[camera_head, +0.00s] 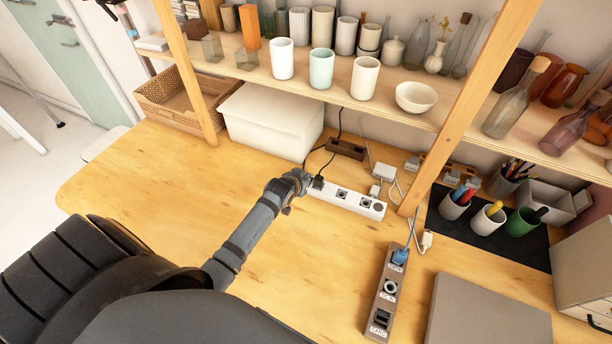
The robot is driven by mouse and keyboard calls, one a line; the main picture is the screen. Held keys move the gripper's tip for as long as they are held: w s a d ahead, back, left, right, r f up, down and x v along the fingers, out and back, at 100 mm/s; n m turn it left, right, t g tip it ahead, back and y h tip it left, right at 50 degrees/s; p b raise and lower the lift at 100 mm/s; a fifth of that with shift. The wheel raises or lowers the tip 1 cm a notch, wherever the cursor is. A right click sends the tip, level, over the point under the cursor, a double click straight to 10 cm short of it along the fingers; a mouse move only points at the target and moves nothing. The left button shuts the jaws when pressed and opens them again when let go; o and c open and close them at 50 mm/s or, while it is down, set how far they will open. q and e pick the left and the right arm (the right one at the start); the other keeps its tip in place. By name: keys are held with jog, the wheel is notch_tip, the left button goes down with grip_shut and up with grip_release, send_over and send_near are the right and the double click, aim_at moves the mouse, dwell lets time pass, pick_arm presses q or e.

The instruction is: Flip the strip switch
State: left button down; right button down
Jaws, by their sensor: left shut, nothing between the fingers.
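A white power strip (346,197) lies on the wooden table below the shelf, with several dark sockets along its top. A black plug with a cable sits at its left end, and a white plug (375,191) stands near its right end. My left gripper (303,181) is shut and empty at the strip's left end, close to the black plug. Whether it touches the strip I cannot tell. The strip's switch is not clearly visible; the gripper may cover it. My right gripper is not in view.
A brown socket box (386,295) with a blue plug stands front right, beside a grey flat box (487,314). A white bin (272,125) and shelf post (461,108) stand behind. Cups of pens (455,205) sit on a dark mat. The table's left is clear.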

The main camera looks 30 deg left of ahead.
pick_arm(q)
jog(key=g+p, duration=0.2)
jog(key=shift+w+r+p, duration=0.15)
jog(key=shift+r+p, duration=0.2)
jog(key=shift+f+p, duration=0.2)
jog(key=shift+p, duration=0.1)
jog(key=shift+w+f, duration=0.1)
jog(key=shift+f, duration=0.25)
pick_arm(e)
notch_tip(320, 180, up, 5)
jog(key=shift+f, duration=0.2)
